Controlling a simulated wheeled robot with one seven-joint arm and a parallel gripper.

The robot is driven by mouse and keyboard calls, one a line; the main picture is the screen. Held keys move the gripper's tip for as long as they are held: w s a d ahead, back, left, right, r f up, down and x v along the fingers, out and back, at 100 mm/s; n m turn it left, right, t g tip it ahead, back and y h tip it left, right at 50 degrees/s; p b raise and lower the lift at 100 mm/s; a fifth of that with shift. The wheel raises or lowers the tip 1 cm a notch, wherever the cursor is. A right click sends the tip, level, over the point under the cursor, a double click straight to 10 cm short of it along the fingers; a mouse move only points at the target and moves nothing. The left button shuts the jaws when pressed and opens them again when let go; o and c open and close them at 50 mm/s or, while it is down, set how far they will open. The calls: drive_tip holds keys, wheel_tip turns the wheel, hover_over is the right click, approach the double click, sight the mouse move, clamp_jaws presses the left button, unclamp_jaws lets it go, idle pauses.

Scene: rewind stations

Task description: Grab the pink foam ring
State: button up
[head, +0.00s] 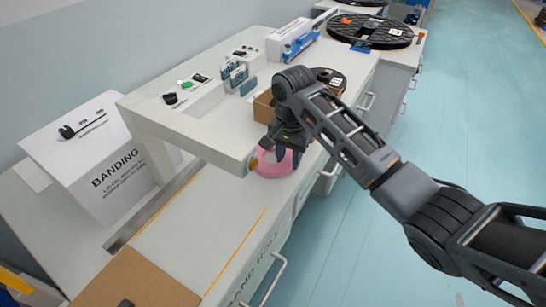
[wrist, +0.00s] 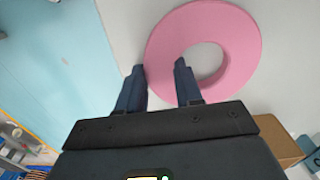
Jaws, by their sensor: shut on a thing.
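The pink foam ring (head: 268,166) is at the front edge of the white bench, below the grey console's corner. It fills much of the upper wrist view (wrist: 232,30). My gripper (head: 281,153) is at the ring from above. In the wrist view my gripper (wrist: 161,72) has one finger outside the ring's rim and the other in its hole. It is shut on the band between them. The ring seems to lie flat on the bench or very close to it; I cannot tell which. My gripper covers part of the ring in the head view.
The grey console (head: 192,135) overhangs just left of the ring. A brown cardboard box (head: 263,106) and a dark spool (head: 331,78) stand behind my gripper. A white BANDING box (head: 106,162) stands at the left. The blue floor (head: 400,125) at the right is clear.

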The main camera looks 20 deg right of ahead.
drive_tip(key=c, duration=0.3)
